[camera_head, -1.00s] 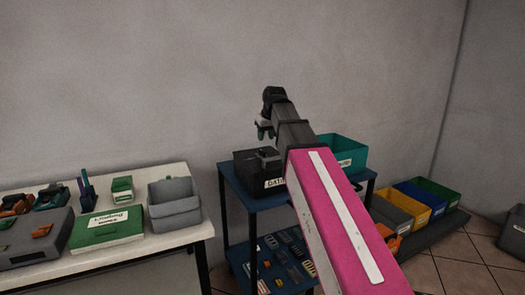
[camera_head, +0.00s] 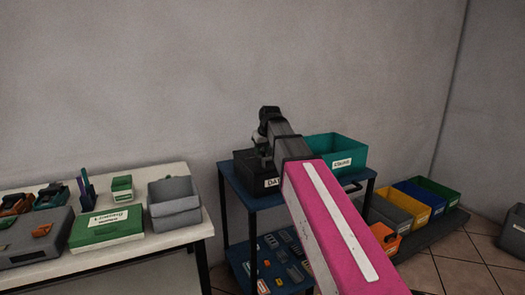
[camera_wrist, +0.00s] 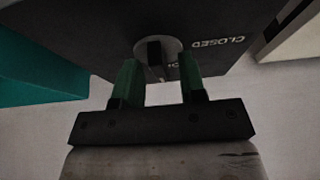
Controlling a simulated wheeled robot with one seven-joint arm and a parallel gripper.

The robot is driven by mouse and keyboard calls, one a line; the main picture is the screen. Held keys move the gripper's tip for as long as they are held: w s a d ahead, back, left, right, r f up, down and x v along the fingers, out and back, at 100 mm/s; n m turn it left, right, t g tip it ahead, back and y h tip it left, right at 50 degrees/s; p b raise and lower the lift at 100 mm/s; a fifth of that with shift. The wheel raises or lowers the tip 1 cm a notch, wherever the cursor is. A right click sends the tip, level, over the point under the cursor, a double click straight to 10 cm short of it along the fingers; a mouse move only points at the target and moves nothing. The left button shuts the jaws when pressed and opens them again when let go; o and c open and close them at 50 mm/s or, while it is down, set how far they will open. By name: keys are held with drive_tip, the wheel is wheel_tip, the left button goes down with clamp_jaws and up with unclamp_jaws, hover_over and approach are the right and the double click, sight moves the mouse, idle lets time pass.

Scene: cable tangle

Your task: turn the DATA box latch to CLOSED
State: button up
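The dark DATA box (camera_head: 243,165) stands on the blue cart's top shelf, its white label partly hidden by my arm. In the wrist view the dark box face (camera_wrist: 95,25) carries a round grey plate with a dark latch knob (camera_wrist: 154,50). The knob lies nearly upright in that view. The word CLOSED is printed to its right, upside down; another marking below is mostly hidden by a finger. My gripper (camera_wrist: 160,70) is open, its two green fingers on either side of the knob with gaps. In the head view my gripper (camera_head: 260,143) is at the box's top.
A teal bin (camera_head: 342,158) stands beside the DATA box on the blue cart (camera_head: 232,190). Small parts lie on the cart's lower shelf. A white table (camera_head: 150,245) with a grey bin (camera_head: 174,203) is at left. Coloured bins (camera_head: 412,200) sit low at right.

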clamp_jaws()
drive_tip(key=shift+n, duration=0.4)
drive_tip(key=n, duration=0.2)
drive_tip(key=n+y, duration=0.1)
drive_tip(key=shift+w+d+n+g+y, duration=0.1)
drive_tip(key=shift+n+g+y, duration=0.2)
drive_tip(key=shift+n+g, duration=0.1)
drive_tip(key=n+g, duration=0.1)
drive_tip(key=n, duration=0.3)
drive_tip(key=shift+w+y, duration=0.1)
drive_tip(key=shift+y, duration=0.3)
drive_tip(key=n+g, duration=0.2)
drive_tip(key=n, duration=0.3)
drive_tip(key=n+g, duration=0.1)
drive_tip(key=n, duration=0.3)
drive_tip(key=shift+g, duration=0.4)
drive_tip(key=shift+n, duration=0.3)
